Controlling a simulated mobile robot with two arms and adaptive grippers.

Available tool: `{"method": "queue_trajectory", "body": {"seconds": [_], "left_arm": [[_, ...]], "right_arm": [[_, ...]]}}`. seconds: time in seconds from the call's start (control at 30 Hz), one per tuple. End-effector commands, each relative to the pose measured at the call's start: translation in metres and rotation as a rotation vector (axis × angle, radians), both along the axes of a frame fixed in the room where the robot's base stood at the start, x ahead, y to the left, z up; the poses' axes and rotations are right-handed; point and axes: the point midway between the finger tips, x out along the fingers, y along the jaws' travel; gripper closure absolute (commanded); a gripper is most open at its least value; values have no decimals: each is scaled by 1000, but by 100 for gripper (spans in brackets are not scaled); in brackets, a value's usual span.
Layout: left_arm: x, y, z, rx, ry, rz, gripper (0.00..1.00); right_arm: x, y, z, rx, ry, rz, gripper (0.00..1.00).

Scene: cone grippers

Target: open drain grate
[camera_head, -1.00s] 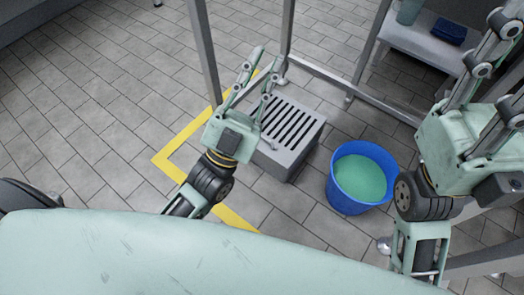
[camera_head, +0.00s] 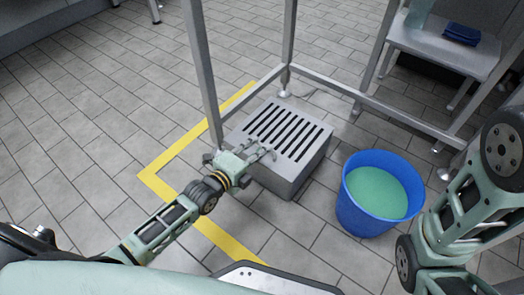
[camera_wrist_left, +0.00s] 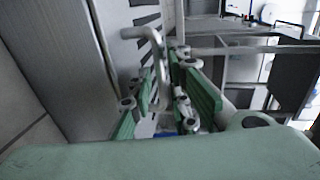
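The drain grate (camera_head: 306,142) is a slotted grey metal top on a block-like box, lying flat and closed, near the middle of the head view. My left gripper (camera_head: 262,152) is at its near-left edge, fingers pointing across the top. In the left wrist view, a bent metal handle (camera_wrist_left: 147,35) on the grate runs down between the green-padded fingers of my left gripper (camera_wrist_left: 163,88). Whether the fingers press on the handle is unclear. My right arm shows at the right edge of the head view, with its gripper out of frame.
A blue bucket (camera_head: 347,204) of green liquid stands right of the grate box. A metal frame (camera_head: 206,75) has legs and low rails behind and left of it. A shelf (camera_head: 440,45) with a dark blue cloth (camera_head: 461,34) is at upper right. Yellow floor tape (camera_head: 165,190) borders the left.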

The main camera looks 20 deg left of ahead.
Motion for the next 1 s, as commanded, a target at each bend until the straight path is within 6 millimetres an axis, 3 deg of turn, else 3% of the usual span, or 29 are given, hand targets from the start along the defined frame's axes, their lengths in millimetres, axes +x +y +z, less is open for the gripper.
{"method": "queue_trajectory", "body": {"seconds": [0.03, 0.2, 0.5, 0.7, 1.0], "left_arm": [[7, -2, -5, -1, -3, 1, 83], [19, -7, -5, -1, -2, 1, 83], [21, -8, -4, 0, -1, 0, 83], [21, -8, -4, -1, -1, 0, 100], [21, -8, -4, -1, -1, 0, 100]], "right_arm": [[0, 0, -10, 1, 1, 0, 60], [1, 0, -16, 1, 1, 0, 60], [0, 0, -16, 0, 1, 0, 60], [0, 0, -16, -1, 1, 1, 60], [0, 0, -16, -1, 1, 1, 60]]}}
